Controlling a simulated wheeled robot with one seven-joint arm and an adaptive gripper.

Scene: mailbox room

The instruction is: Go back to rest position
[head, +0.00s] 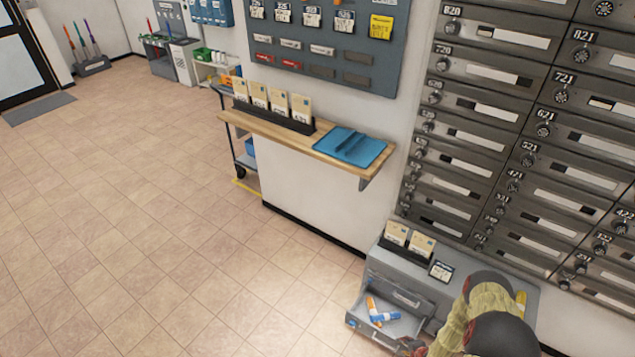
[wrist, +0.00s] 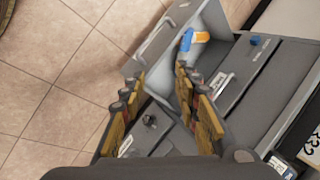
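My gripper (wrist: 160,62) shows in the wrist view with its two yellow-and-dark fingers spread apart and nothing between them. It is over the grey cabinet (wrist: 262,92), near its pulled-out drawer (wrist: 150,52). A blue-and-orange item (wrist: 198,36) lies in the drawer, close to the right fingertip in the picture. In the head view my arm reaches in from the bottom right in front of the cabinet (head: 437,262); the gripper is mostly hidden at the bottom edge. The open drawer (head: 402,326) holds small blue, orange and white items (head: 375,312).
A wooden shelf (head: 270,131) with a blue folder (head: 350,147) and a card holder juts from the wall. Rows of grey mailboxes (head: 520,120) fill the right side. A cart (head: 240,160) stands beyond the shelf. The tiled floor (head: 150,220) at left is clear.

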